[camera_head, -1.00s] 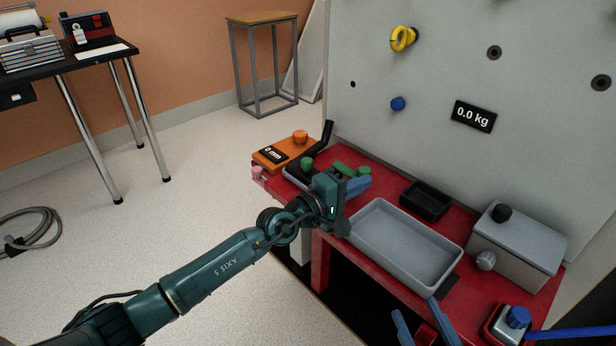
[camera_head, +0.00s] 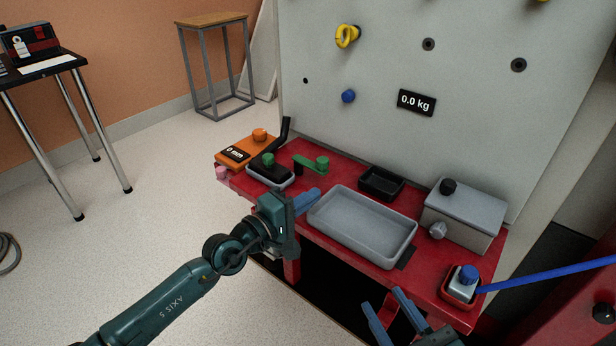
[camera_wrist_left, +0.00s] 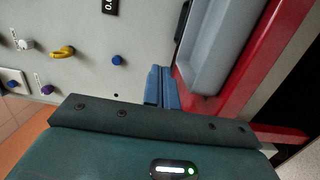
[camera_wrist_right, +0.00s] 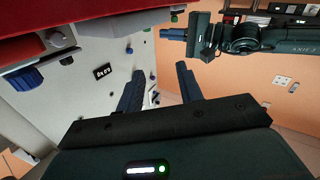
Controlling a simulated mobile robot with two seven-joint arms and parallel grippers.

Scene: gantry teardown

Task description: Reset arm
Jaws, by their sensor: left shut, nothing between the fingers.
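My left gripper (camera_head: 312,196) is shut and empty. Its blue fingers are together beside the left end of the grey tray (camera_head: 350,243), over or just in front of the red bench's (camera_head: 455,318) near edge; contact cannot be told. In the left wrist view the fingers (camera_wrist_left: 161,72) lie side by side beside the tray's wall. My right gripper (camera_head: 382,296) is at the bottom, in front of the bench's near edge. Its fingers are apart and empty, also in the right wrist view (camera_wrist_right: 158,66). My left arm shows at that view's upper right.
An orange block with a "0 mm" display (camera_head: 246,148), a green lever (camera_head: 312,163) and a black tray (camera_head: 382,184) stand on the bench. A grey box (camera_head: 465,217) and a blue-handled tool (camera_head: 545,273) are to the right. A pale panel (camera_head: 390,60) rises behind. Open floor lies left.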

